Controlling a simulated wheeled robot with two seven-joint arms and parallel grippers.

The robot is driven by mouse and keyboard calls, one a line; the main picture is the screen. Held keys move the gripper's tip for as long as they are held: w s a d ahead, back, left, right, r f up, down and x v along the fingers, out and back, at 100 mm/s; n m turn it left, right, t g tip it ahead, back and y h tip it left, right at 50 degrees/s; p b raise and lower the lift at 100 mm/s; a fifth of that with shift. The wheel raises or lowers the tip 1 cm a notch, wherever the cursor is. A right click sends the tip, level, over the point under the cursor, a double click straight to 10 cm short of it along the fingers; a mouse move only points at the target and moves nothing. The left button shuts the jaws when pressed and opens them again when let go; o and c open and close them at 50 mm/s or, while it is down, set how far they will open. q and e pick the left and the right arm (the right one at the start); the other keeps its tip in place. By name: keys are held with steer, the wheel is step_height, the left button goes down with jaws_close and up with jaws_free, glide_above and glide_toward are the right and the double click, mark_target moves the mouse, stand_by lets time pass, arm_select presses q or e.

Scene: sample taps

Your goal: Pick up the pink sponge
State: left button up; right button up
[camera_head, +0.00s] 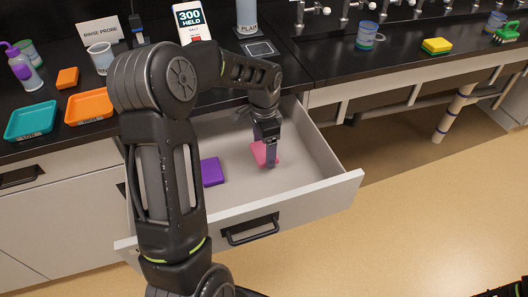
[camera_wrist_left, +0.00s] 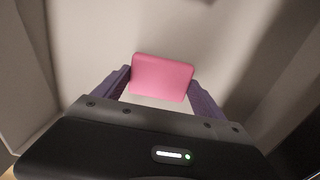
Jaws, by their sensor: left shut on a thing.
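The pink sponge (camera_head: 259,153) is inside the open drawer (camera_head: 318,197), toward its right side. My left gripper (camera_head: 271,158) reaches down into the drawer from above and is shut on the sponge. In the left wrist view the pink sponge (camera_wrist_left: 161,77) sits between the two purple-grey fingers of the left gripper (camera_wrist_left: 160,88), touching or very near both. I cannot tell whether the sponge is clear of the drawer floor. My right gripper is not clearly in view; only a dark part shows at the bottom right corner.
A purple sponge (camera_head: 212,172) lies in the drawer to the left. The drawer walls stand close around the gripper. A yellow-green sponge (camera_head: 436,46) lies far right.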

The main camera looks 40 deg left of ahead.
mark_target(264, 150)
arm_select(q)
step_height(264, 150, up, 8)
steer(key=shift+f, duration=0.15)
steer(key=shift+d, duration=0.1)
stand_by(0.5)
